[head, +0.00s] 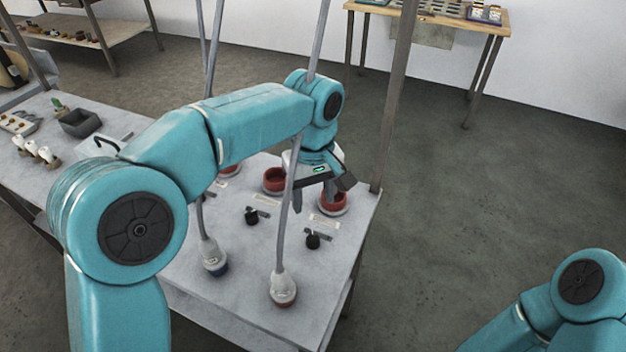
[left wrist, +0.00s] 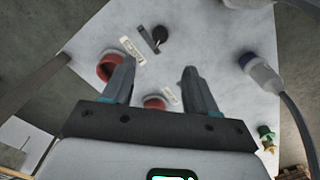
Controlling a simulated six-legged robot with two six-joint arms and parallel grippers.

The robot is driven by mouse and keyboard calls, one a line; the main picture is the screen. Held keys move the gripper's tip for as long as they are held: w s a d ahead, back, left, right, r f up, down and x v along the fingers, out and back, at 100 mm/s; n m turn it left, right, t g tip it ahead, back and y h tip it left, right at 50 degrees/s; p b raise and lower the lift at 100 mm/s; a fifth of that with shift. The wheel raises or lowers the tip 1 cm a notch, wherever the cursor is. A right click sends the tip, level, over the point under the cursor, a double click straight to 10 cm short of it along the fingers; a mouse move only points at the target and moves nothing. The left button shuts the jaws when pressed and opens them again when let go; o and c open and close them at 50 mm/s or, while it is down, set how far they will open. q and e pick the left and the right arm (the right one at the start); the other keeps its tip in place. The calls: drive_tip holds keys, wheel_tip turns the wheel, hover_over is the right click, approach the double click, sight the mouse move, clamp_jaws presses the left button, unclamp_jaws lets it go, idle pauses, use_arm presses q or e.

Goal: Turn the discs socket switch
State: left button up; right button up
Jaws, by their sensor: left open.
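Red round sockets sit on the grey table, one (head: 333,203) under my left gripper and one (head: 274,180) to its left. In front of them are black switch knobs, one (head: 312,240) at the right and one (head: 252,216) further left. Pale label strips lie beside them, too small to read, so I cannot tell which switch is for the discs. My left gripper (head: 323,192) is open and empty above the right socket. In the left wrist view the open fingers (left wrist: 160,70) point toward the table, with a knob (left wrist: 159,33) beyond them and a red socket (left wrist: 107,67) beside the left finger.
Grey cables hang to two plugs on the table front, one blue-based (head: 214,262) and one brown-red-based (head: 283,291). A dark tray (head: 80,122) and small parts stand at the left. An upright post (head: 391,110) rises at the right table edge. Open floor lies right.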

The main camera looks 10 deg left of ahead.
use_arm(q)
wheel_tip(320, 180, up, 3)
drive_tip(key=shift+r, duration=0.15)
drive_tip(key=shift+s, duration=0.1)
idle(0.5)
